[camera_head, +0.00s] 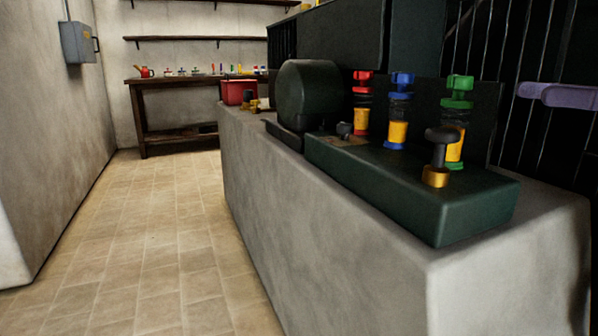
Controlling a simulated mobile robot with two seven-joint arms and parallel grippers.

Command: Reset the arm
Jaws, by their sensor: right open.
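My right gripper (532,91) shows as a pale purple shape at the right edge, in front of dark vertical bars. It is open, and nothing shows held in it. It is in the air, to the right of and apart from the green-capped bottle (457,122). The rest of my right arm is outside the view. My left gripper and arm are not in view.
A dark green block (400,185) lies on a long concrete counter (330,220). It bears red-capped (362,103) and blue-capped (399,112) bottles and a black-knobbed brass piece (436,177). A wooden table (137,113) stands behind. The tiled floor (150,240) at left is clear.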

